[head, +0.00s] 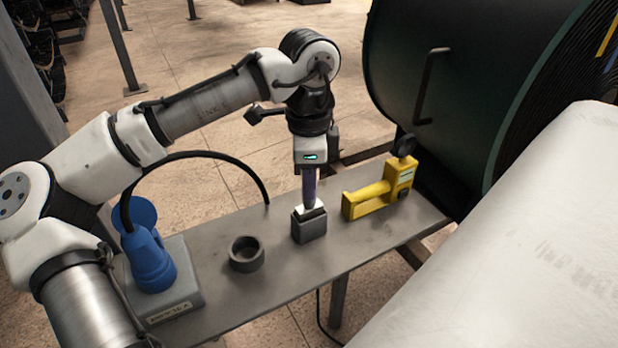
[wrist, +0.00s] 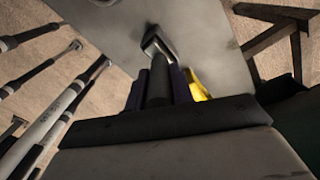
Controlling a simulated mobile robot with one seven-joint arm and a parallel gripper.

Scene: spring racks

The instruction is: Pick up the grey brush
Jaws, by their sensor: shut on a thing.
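The grey brush (head: 309,227) is upright near the middle of the metal bench, with a blocky dark grey lower part and a pale band above it. My gripper (head: 309,199) points straight down over it, with its purple fingers closed on the brush's upper part. In the wrist view the dark handle of the brush (wrist: 159,88) lies between the two fingers of my gripper (wrist: 160,80), and the blocky end shows beyond them. The brush's underside is at or very close to the bench top; I cannot tell whether it touches.
On the bench (head: 285,283), a dark grey ring-shaped cup (head: 246,254) stands left of the brush and a yellow tool (head: 370,199) right. A blue device (head: 149,258) on a grey base, with a black cable, is farther left. A large dark drum (head: 455,85) stands behind right.

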